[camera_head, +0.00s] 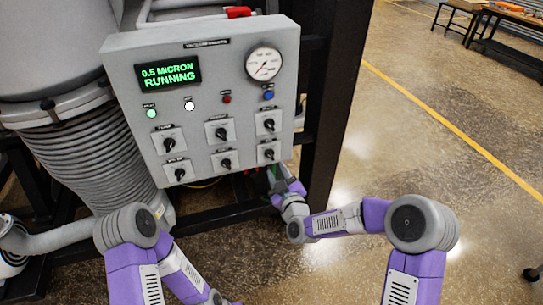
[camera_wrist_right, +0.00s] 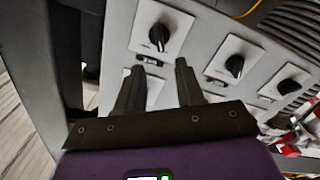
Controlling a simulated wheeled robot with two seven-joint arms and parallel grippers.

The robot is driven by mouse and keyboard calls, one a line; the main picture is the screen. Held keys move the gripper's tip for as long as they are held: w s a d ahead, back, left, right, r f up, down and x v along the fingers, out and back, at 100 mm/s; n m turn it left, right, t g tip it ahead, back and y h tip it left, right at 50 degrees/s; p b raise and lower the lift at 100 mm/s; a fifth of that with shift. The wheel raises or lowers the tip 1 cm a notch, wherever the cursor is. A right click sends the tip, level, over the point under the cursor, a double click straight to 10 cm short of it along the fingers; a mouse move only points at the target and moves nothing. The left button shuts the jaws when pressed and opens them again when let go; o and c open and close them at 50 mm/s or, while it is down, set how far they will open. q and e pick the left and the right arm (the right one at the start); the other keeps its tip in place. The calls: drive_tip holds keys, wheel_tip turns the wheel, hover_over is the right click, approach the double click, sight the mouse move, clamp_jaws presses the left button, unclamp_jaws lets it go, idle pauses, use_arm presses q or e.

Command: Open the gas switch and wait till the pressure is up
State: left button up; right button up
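The grey control panel (camera_head: 205,110) carries a lit display (camera_head: 168,75) reading "0.5 MICRON RUNNING" in green. A round pressure gauge (camera_head: 263,63) is at its upper right. Several black knob switches on white plates sit in two rows, including an upper right knob (camera_head: 269,125) and a lower right knob (camera_head: 269,154). The labels are too small to tell which is the gas switch. My right gripper (camera_head: 273,172) is just below the lower right knob. In the right wrist view its fingers (camera_wrist_right: 158,80) are apart, with the lower right knob (camera_wrist_right: 158,38) beyond them, apparently untouched. My left gripper is out of view.
A green lamp (camera_head: 152,113), a white one, a red button and a blue button (camera_head: 268,95) line the panel's middle. A ribbed metal bellows (camera_head: 90,160) stands left. A dark frame post (camera_head: 335,100) rises right of the panel.

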sight(270, 156)
drive_tip(key=shift+x, duration=3.5)
drive_tip(key=shift+f, duration=0.2)
clamp_jaws()
